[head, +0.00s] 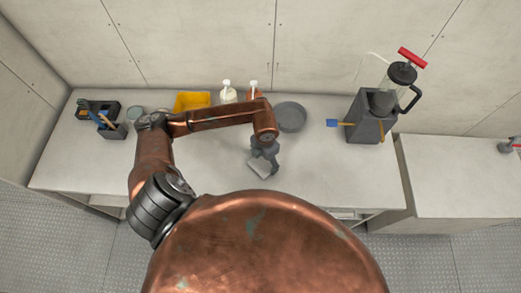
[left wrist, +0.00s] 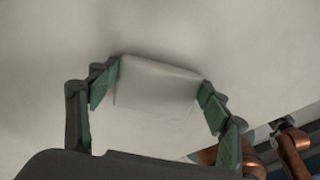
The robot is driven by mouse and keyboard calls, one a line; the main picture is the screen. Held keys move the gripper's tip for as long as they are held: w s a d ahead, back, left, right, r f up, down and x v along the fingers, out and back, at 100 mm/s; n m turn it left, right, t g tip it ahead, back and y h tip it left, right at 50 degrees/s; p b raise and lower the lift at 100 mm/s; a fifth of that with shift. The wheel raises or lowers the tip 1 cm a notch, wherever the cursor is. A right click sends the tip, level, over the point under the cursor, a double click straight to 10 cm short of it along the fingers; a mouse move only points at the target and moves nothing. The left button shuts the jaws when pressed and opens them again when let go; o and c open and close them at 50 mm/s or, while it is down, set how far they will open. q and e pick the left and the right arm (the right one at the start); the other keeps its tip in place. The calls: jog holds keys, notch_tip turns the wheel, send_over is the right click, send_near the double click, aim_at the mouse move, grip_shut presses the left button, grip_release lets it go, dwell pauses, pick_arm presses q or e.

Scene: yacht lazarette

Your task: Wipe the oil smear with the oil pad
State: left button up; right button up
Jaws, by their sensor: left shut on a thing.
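My left gripper (head: 263,158) is over the middle of the light grey bench top, pointing down. It is shut on the oil pad (head: 259,168), a pale, flat, roughly square pad. In the left wrist view the pad (left wrist: 157,85) sits between the two green-lined fingers, close against the pale bench surface. I cannot tell whether it touches the bench. I cannot make out the oil smear in either view; it may be hidden under the pad or my arm.
Behind my left arm stand a yellow tray (head: 192,101), white bottles (head: 228,93) and a round grey dish (head: 290,117). A dark organiser (head: 98,111) is at the far left. A grey block with a jug (head: 371,117) and a blue brush (head: 333,123) stand right. The bench (head: 345,180) is clear at front right.

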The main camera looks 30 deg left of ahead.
pick_arm(q)
jog(key=shift+w+d, duration=0.2)
jog(key=shift+d, duration=0.3)
jog(key=shift+w+d+r, duration=0.1)
jog(key=shift+d, duration=0.1)
jog(key=a, duration=0.1)
jog(key=s+a, duration=0.1)
jog(key=a, duration=0.1)
jog(key=shift+s+f, duration=0.2)
jog(key=shift+s, duration=0.1)
jog(key=shift+s+a, duration=0.1)
jog(key=shift+a, duration=0.15)
notch_tip(320, 180, up, 3)
jog(key=shift+a+f, duration=0.1)
jog(key=shift+f, duration=0.05)
jog(key=shift+s+r+p, duration=0.1)
jog(key=shift+r+p, duration=1.2)
jog(key=shift+r, duration=0.5)
jog(key=shift+r+p, duration=0.5)
jog(key=shift+r, duration=0.55)
